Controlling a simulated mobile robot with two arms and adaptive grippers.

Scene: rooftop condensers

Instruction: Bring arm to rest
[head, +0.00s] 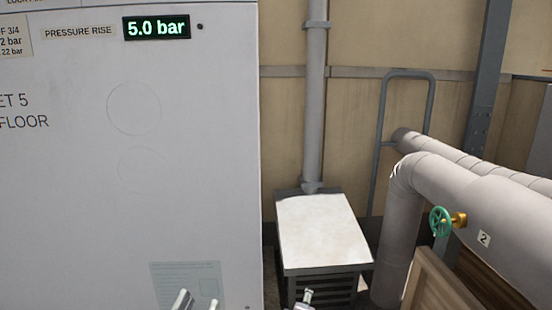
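My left gripper (184,300) shows only as a small metal part at the bottom edge, in front of the lower part of the white cabinet (70,210). Most of it is cut off by the frame, so I cannot tell whether it is open or shut, or whether it holds anything. Another small metal part shows at the bottom edge, in front of the low grey unit; I cannot tell which arm it belongs to. No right gripper can be clearly made out.
The cabinet's display (156,27) reads 5.0 bar. A low unit with a pale flat top (318,230) stands right of the cabinet. Thick pipes (505,215) with a green valve wheel (440,222) fill the right side. A wooden crate edge (440,285) is at the lower right.

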